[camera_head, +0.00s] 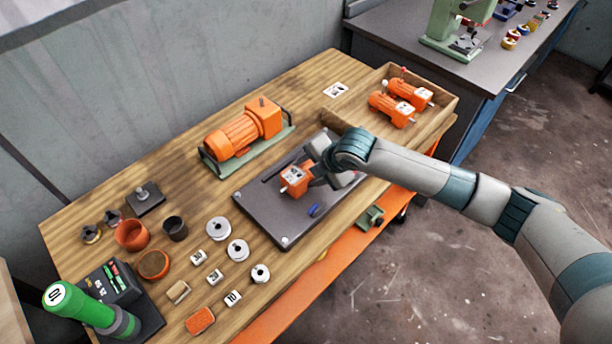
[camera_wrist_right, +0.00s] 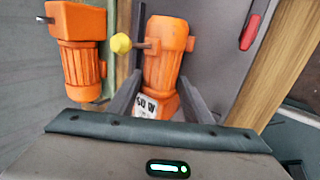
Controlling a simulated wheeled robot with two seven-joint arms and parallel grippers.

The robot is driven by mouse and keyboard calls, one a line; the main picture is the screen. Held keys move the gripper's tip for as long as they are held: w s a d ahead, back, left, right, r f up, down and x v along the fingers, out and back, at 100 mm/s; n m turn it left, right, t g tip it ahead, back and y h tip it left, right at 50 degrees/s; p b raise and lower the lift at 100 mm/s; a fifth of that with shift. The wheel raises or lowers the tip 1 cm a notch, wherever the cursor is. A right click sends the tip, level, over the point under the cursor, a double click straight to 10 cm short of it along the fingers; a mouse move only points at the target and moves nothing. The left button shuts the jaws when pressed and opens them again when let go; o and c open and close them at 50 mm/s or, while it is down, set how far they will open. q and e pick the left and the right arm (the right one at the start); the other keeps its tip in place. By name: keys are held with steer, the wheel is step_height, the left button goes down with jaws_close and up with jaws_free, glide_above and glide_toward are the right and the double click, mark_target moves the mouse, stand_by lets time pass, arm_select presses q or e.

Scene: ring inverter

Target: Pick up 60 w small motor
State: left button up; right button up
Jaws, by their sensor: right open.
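The small orange motor (camera_head: 295,179) with a white label sits on a dark grey plate (camera_head: 268,209) in the middle of the wooden table. In the right wrist view an orange motor (camera_wrist_right: 166,52) with a yellow knob and a label reading 60 W lies ahead of and between the fingers. My right gripper (camera_head: 316,174) is open, close beside the small motor on its right side. Its two dark fingers (camera_wrist_right: 160,92) show apart in the right wrist view. Whether they touch the motor, I cannot tell. My left gripper is not in view.
A large orange motor (camera_head: 240,132) on a green base stands behind the plate. Two orange motors (camera_head: 400,100) lie in a wooden tray (camera_head: 443,113) at the back right. Metal rings, pots, small blocks and a green cylinder (camera_head: 83,307) occupy the table's left. A blue piece (camera_head: 314,210) lies on the plate.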

steer(key=shift+c, duration=0.3)
jaws_close()
steer(key=shift+w+a+r, duration=0.1)
steer(key=shift+r, duration=0.1)
step_height(320, 180, up, 4)
steer(key=p, duration=0.4)
steer(key=shift+r, duration=0.2)
steer(key=w+d+r+p, duration=0.3)
steer(key=d+r+p, duration=0.3)
steer(key=d, duration=0.5)
steer(key=shift+d+r, duration=0.15)
steer(key=shift+r, duration=0.15)
stand_by(0.3)
